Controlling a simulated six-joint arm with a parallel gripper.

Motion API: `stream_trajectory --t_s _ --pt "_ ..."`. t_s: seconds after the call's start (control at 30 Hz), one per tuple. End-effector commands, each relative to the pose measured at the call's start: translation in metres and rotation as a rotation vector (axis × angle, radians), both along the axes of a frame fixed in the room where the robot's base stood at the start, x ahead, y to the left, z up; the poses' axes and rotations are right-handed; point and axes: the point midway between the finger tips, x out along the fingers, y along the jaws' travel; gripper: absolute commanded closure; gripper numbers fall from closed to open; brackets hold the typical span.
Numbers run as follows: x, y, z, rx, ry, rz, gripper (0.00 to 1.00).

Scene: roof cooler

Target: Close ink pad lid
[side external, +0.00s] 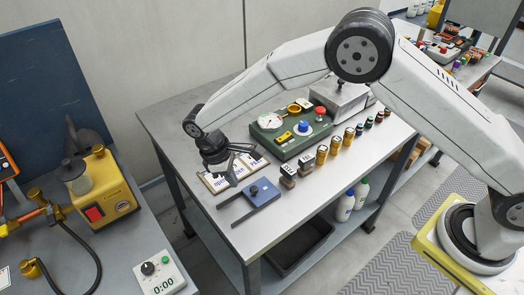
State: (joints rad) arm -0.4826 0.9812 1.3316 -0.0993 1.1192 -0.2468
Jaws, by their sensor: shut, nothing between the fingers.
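My gripper (235,181) is shut and empty. It hangs just behind and left of the blue piece, over a tan board with white cards (215,182), apart from the knob.
Small dark stamps (288,176) and several gold-topped ones (321,155) stand in a row to the right. A green panel (290,132) with a gauge and buttons is behind. The metal table's (185,128) left back corner is clear. A yellow machine (102,190) stands on the left bench.

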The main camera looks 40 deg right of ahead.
Motion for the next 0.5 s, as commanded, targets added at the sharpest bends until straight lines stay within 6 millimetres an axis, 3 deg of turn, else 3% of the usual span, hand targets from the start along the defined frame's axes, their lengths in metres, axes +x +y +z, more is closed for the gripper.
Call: stream_trajectory --t_s 0.1,0.5 --pt "0.008 0.008 0.002 0.002 -0.002 0.0 1.0" --pt "0.022 0.022 0.069 0.004 -0.004 0.0 1.0"
